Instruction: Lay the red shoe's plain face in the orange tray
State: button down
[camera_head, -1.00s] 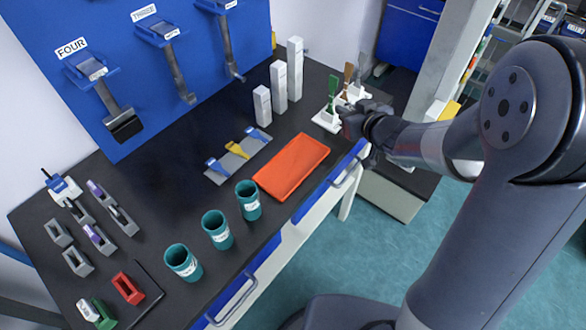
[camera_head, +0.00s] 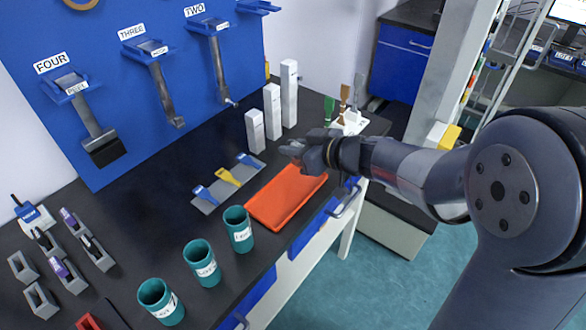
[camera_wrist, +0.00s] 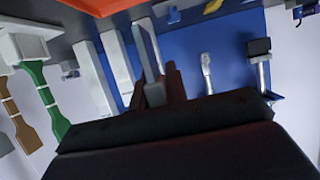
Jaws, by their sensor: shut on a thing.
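My gripper (camera_head: 291,150) is above the far end of the orange tray (camera_head: 275,216), between the tray and the white blocks. In the wrist view my gripper (camera_wrist: 156,84) has dark reddish shapes at its jaws. Which face is plain cannot be told. The orange tray lies flat and looks empty; a strip of it shows at the top of the wrist view (camera_wrist: 98,5).
White blocks (camera_head: 273,112) stand behind the tray. A stand (camera_head: 350,124) with green and brown pieces is at the back right. A grey strip (camera_head: 210,204) with blue and yellow pieces and several teal cups (camera_head: 201,263) lie left of the tray. A red frame (camera_head: 88,322) is at lower left.

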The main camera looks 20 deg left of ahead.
aim_at(295, 164)
notch_tip(295, 164, down, 5)
jog(key=shift+r+b, duration=0.2)
jog(key=shift+b, duration=0.55)
jog(key=shift+f, duration=0.1)
jog(key=c, duration=1.4)
grip_release()
jog(key=shift+d+r, duration=0.2)
jog(key=shift+r, duration=0.05)
jog(key=p+v, duration=0.2)
jog(key=v, duration=0.9)
jog(key=shift+s+d+p, duration=0.2)
jog(key=shift+s+p, duration=0.05)
jog(key=shift+p, duration=0.05)
jog(key=shift+r, duration=0.1)
